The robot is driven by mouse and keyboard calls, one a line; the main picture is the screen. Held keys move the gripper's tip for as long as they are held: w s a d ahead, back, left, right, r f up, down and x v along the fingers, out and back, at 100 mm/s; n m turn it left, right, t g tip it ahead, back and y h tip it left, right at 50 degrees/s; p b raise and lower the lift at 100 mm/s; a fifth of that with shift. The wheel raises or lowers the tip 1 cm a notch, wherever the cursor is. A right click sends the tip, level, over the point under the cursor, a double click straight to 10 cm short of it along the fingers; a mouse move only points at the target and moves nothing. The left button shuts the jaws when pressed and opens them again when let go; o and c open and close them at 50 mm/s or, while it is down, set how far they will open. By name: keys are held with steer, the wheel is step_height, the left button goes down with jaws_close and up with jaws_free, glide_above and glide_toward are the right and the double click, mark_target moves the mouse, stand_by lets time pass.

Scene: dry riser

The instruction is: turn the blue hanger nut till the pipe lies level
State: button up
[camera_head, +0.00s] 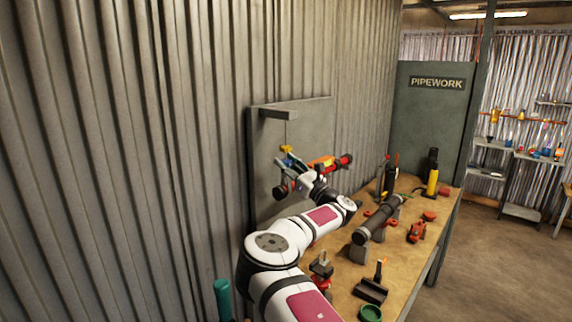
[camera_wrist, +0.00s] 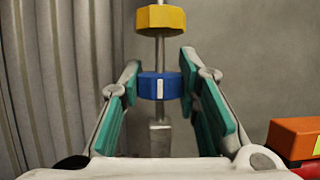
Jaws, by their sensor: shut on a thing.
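The blue hanger nut (camera_wrist: 154,86) sits on an upright rod in the wrist view, with a white mark on its front face. My gripper (camera_wrist: 160,88) is shut on it, one teal-padded finger on each side. A yellow nut (camera_wrist: 160,18) is on the same rod above, apart from the blue one. In the head view my gripper (camera_head: 290,166) is up at the grey panel below a bracket. A red pipe with an orange block (camera_head: 322,163) shows there beside it. My arm hides part of it, so I cannot tell whether it is level.
The wooden workbench (camera_head: 345,290) holds a dark pipe (camera_head: 377,220) on supports, red fittings (camera_head: 417,231), a yellow-and-black bottle (camera_head: 432,178) and a green ring (camera_head: 370,313). A corrugated wall (camera_head: 130,150) runs close along the left. The floor at right is clear.

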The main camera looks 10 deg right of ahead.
steer(key=shift+a+r, duration=0.1)
steer(key=o, duration=1.2)
steer(key=v, duration=1.2)
